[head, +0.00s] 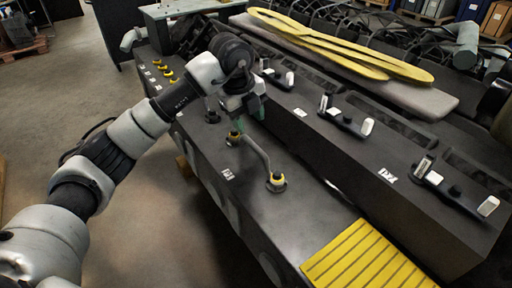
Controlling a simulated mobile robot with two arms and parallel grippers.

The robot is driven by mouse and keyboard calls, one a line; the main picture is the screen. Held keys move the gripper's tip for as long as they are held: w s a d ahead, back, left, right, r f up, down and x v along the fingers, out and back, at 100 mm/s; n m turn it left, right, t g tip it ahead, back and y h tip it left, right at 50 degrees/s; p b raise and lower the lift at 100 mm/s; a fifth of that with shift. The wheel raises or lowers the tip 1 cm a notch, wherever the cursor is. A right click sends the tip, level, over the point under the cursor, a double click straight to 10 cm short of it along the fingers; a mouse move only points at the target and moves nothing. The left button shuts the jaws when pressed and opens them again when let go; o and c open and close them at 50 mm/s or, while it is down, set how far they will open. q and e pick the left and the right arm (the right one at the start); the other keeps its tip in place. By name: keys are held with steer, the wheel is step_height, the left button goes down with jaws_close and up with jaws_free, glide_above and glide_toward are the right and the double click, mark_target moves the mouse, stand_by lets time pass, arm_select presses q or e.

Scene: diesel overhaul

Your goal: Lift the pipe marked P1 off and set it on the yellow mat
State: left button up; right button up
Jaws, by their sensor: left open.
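A grey bent pipe (262,155) stands on top of the dark engine block, its ends at two yellow-ringed ports. A small white label (228,174) lies beside it; its letters are too small to read surely. My left gripper (243,112) is open, pointing down just above and behind the pipe's far end, and partly hides that area. I cannot tell whether it touches the pipe. The yellow mat (365,258) with dark stripes lies on the block's near end, clear of objects. My right gripper is not in view.
A raised step (420,215) along the right carries several black rocker pieces with white blocks. Yellow straps (345,45) lie on a grey cover behind. Several yellow-capped fittings (165,75) stand at the far left. Bare block top lies between the pipe and the mat.

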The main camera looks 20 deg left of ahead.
mark_target(253, 144)
arm_select(q)
steer(key=p+x, duration=0.1)
steer(key=x, duration=0.4)
steer(key=shift+s+a+f, duration=0.1)
steer(key=shift+a, duration=0.05)
steer(key=shift+f+p, duration=0.3)
steer(key=shift+f, duration=0.05)
steer(key=p+x, duration=0.1)
steer(key=x, duration=0.2)
steer(key=shift+f, duration=0.75)
jaws_close()
